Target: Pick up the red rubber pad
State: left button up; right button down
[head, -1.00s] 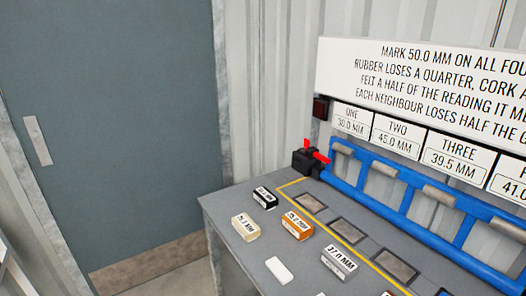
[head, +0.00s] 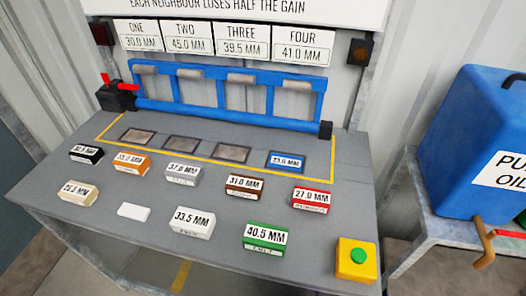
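The red pad (head: 311,199) lies on the grey bench toward its right side, with a white label on top reading 27.0 MM. The small word under the figure is too small to read surely. It sits in front of the yellow-lined strip, right of the brown pad (head: 245,187) and behind the green pad (head: 265,236). Nothing covers it. Neither of my grippers shows in the head view.
Several other labelled pads and a blank white block (head: 134,212) lie on the bench (head: 345,205). A blue pad (head: 286,161) sits in the rightmost slot. A yellow box with a green button (head: 357,260) stands at front right. A blue oil container (head: 485,145) is farther right.

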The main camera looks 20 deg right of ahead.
aim_at(304, 198)
jog(key=k+l+u, duration=0.25)
jog(key=l, duration=0.3)
jog(key=k+l+u, duration=0.25)
jog(key=l, duration=0.25)
jog(key=k+l+u, duration=0.25)
jog(key=k+l, duration=0.2)
